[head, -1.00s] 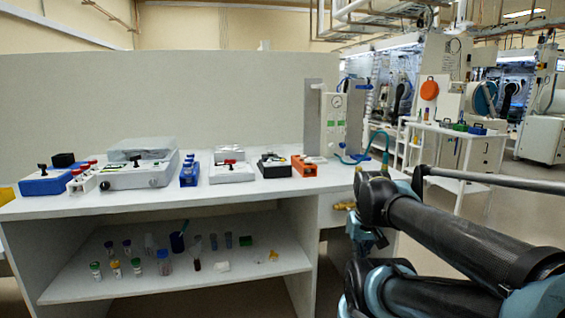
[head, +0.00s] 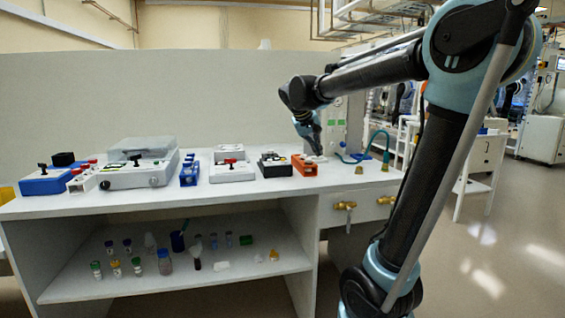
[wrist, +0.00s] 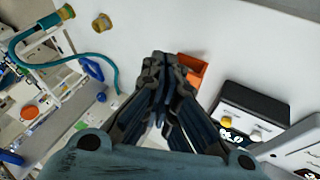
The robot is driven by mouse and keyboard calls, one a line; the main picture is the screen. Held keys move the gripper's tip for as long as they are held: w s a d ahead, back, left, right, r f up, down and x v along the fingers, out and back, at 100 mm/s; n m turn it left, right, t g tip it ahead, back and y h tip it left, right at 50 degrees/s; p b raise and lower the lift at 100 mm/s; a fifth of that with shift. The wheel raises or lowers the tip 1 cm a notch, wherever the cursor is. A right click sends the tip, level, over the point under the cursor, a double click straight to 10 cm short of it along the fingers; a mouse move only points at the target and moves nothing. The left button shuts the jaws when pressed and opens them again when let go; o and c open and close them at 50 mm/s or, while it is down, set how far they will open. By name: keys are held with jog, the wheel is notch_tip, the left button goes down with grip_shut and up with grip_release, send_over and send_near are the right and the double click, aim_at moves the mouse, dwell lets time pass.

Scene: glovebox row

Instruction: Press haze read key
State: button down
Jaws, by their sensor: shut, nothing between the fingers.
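I cannot make out which key is the haze read key; no label is legible. The candidate devices stand in a row on the white bench (head: 230,197): a large grey instrument with a lid (head: 138,178), a white box with a red knob (head: 231,170), and a black-and-white box (head: 274,165), whose yellow and white buttons show in the wrist view (wrist: 245,118). My gripper (head: 316,154) points down at the bench's right part, just right of an orange block (head: 304,166). In the wrist view, my gripper (wrist: 161,65) is shut and empty beside the orange block (wrist: 191,70).
A gauge panel (head: 338,125) stands behind my gripper, partly hidden by my arm. A teal hose (head: 380,137) and brass fittings (head: 358,169) lie to its right. Vials stand on the lower shelf (head: 80,285).

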jog(key=w+a+r+t, duration=0.1)
jog(key=w+a+r, duration=0.2)
jog(key=w+a, duration=0.2)
jog(key=w+a+r+t, duration=0.1)
jog(key=w+a+r, duration=0.2)
jog(key=a, duration=0.6)
jog(key=shift+w+n+h, duration=0.3)
jog(key=shift+w+n, duration=0.1)
jog(key=shift+w, duration=0.75)
jog(key=shift+d+f, duration=0.1)
jog(key=shift+f, duration=4.3)
jog(key=shift+f, duration=0.75)
jog(key=shift+r, duration=0.8)
jog(key=shift+r, duration=2.55)
